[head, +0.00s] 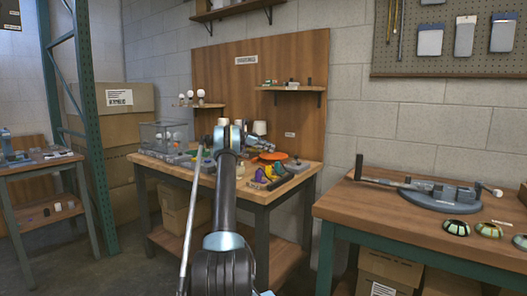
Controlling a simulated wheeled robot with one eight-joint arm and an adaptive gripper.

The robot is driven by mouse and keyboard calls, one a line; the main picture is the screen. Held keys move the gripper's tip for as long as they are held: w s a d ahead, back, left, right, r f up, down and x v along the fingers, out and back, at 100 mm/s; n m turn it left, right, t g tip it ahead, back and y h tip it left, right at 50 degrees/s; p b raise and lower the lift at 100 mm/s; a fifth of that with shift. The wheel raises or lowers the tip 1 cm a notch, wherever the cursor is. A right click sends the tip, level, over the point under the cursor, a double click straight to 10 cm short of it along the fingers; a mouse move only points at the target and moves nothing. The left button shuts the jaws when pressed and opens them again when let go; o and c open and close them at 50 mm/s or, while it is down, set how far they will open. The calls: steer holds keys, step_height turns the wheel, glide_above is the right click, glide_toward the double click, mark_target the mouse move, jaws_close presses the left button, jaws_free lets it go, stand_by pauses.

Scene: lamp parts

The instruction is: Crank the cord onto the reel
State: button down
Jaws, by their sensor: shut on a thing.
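An orange round part (272,156), which looks like the reel, lies on the wooden workbench (300,178) in the middle of the head view. My arm reaches up from the bottom to this bench. My gripper (262,143) is small in the picture, just above and left of the orange part. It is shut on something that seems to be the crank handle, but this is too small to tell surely. The cord and its path cannot be made out. My arm hides part of the bench's middle.
Yellow, purple and dark parts crowd the bench front. A clear box (165,137) stands at its left. A long thin rod (190,215) rises beside my arm. The right table (400,215) bears a grey long-handled device (440,194) and several small domes.

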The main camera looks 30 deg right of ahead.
steer(key=shift+w+a+r, duration=0.1)
steer(key=shift+w+a, duration=0.05)
steer(key=shift+w, duration=0.15)
steer(key=c, duration=1.4)
jaws_free()
steer(key=shift+c, duration=0.2)
steer(key=shift+s, duration=0.1)
steer(key=v, duration=1.2)
